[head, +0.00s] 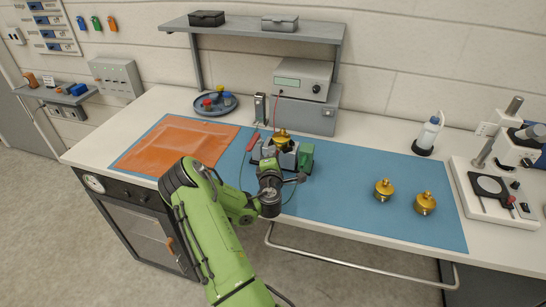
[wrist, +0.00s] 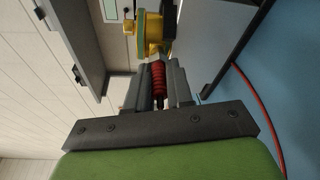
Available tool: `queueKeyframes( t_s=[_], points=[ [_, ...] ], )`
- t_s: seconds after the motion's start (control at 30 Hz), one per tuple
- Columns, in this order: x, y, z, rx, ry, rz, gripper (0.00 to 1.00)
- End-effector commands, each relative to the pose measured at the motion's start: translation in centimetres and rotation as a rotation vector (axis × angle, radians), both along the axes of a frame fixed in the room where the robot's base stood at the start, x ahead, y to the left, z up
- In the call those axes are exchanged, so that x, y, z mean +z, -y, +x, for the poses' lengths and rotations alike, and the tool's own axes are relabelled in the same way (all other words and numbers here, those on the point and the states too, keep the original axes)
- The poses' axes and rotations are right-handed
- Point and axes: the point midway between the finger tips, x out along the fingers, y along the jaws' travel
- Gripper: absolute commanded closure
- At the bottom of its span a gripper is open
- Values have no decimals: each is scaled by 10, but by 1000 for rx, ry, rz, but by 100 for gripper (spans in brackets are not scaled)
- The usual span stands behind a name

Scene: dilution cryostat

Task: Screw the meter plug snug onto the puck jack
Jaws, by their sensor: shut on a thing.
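In the wrist view my gripper (wrist: 160,72) is shut on the red ribbed meter plug (wrist: 158,84), with one dark finger on each side. The gold puck (wrist: 152,28), with a green band, is just beyond the plug, in line with it. The plug's front end is at or very near the puck's side; I cannot tell whether it is threaded on. The jack itself is hidden. In the head view the gold puck (head: 282,138) sits in a grey holder (head: 289,158), and my wrist hides the fingers and plug.
A meter (head: 302,79) stands behind, with a red lead running down. A red-handled item (head: 252,141) lies left of the holder; a green block (head: 306,157) is at its right. Two more gold pucks (head: 384,188) (head: 425,202) stand on the blue mat (head: 340,200). An orange sheet (head: 175,143) lies left.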

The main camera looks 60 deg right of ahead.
Motion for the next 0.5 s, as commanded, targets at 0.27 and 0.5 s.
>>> queueKeyframes(
  t_s=[0.27,0.5],
  points=[
    [-2,0,0,-2,46,7,100],
    [-2,0,0,-1,102,12,100]
  ],
)
